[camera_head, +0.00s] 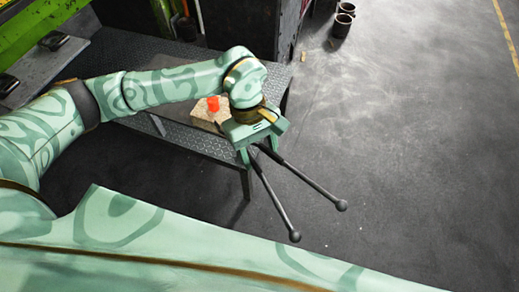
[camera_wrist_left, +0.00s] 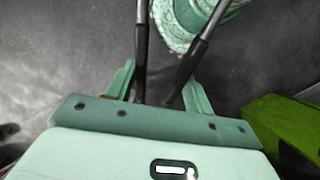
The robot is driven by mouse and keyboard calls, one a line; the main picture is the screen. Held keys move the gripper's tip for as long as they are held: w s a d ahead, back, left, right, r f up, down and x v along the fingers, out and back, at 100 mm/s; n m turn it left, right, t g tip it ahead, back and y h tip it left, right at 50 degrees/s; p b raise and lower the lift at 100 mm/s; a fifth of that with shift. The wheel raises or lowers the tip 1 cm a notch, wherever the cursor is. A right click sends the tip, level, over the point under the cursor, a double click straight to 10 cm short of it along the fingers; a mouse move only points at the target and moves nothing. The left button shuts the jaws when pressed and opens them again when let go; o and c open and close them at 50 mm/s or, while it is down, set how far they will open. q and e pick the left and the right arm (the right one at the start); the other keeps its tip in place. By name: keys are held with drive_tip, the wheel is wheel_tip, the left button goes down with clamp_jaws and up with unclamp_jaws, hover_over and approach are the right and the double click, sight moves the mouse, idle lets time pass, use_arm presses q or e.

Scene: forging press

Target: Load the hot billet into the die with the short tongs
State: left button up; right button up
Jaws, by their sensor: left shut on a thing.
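The billet (camera_head: 213,103) glows orange-red and stands on a pale slab (camera_head: 204,112) on the metal table, just left of my left wrist in the head view. My left gripper (camera_head: 257,152) is at the table's right end, shut on the short tongs (camera_head: 272,190). Two dark tong arms with ball ends spread from it over the floor, toward the lower right. In the left wrist view the tongs (camera_wrist_left: 199,50) run between the fingers of the left gripper (camera_wrist_left: 160,85). The tongs' other end is hidden. I cannot make out the die. My right gripper is not in view.
The table (camera_head: 195,139) has a dark tread-plate top. A green press frame (camera_head: 38,30) and a grey plate (camera_head: 38,72) with black blocks are at upper left. A dark cabinet (camera_head: 250,25) stands behind. Small pots (camera_head: 342,22) are on the floor; the right floor is clear.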

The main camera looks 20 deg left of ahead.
use_arm(q)
drive_tip(key=w+a+b, duration=0.3)
drive_tip(key=w+a, duration=0.3)
drive_tip(key=shift+a, duration=0.2)
clamp_jaws()
